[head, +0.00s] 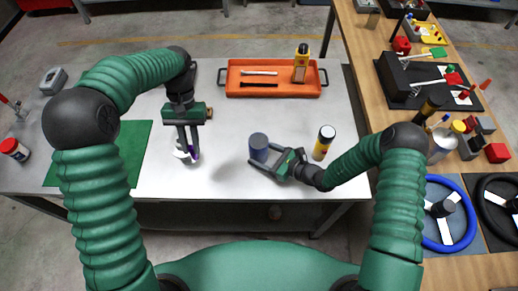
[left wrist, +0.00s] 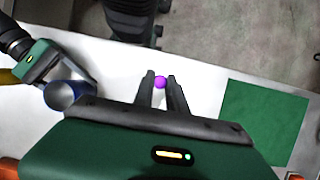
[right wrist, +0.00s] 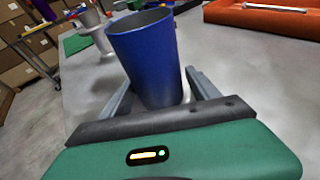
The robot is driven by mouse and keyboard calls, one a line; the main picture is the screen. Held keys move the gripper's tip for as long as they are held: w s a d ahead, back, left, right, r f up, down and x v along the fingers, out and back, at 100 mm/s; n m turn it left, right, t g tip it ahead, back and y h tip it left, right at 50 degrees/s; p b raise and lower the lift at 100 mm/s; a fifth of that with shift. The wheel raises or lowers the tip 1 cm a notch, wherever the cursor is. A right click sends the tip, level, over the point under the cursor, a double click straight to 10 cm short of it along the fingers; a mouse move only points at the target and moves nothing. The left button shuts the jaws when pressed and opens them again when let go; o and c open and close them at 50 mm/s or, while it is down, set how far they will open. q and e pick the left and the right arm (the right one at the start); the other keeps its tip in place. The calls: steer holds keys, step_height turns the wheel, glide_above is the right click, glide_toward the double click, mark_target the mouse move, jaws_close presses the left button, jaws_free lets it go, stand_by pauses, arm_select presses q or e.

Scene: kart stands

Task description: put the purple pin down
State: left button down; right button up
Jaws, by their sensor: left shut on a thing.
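The purple pin (head: 195,154) is between the fingertips of my left gripper (head: 188,150), low over the grey table. Its round purple end (left wrist: 160,82) shows between the fingers in the left wrist view, and my left gripper (left wrist: 161,84) is shut on it. A small white thing (head: 181,154) shows right beside the pin; I cannot tell whether they touch. My right gripper (head: 272,160) is open, its fingers on either side of a blue cup (head: 258,146). The upright cup (right wrist: 150,55) hides part of the fingers in the right wrist view.
A green mat (head: 125,165) lies left of the pin. Bare table (head: 225,125) lies between the grippers.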

arm_select(q)
steer(key=shift+a, duration=0.3)
arm_select(e)
steer(key=shift+a, duration=0.25)
steer(key=c, duration=1)
arm_select(q)
steer(key=shift+w+d, duration=0.1)
steer(key=shift+d, duration=0.15)
arm_select(e)
steer(key=shift+o, duration=0.2)
steer(key=shift+d, duration=0.15)
arm_select(q)
steer(key=w+d+r+n+h, duration=0.25)
steer(key=w+d+n, duration=0.3)
steer(key=d, duration=0.35)
step_height(320, 180, up, 5)
steer(key=n+t+h, duration=0.1)
steer(key=n+t, duration=0.1)
steer(key=n, duration=0.4)
glide_above(259, 150)
steer(key=w, duration=0.4)
arm_select(e)
steer(key=shift+d, duration=0.1)
arm_select(q)
step_height(259, 150, down, 11)
steer(key=shift+s+a+f, duration=0.15)
steer(key=shift+a, duration=0.3)
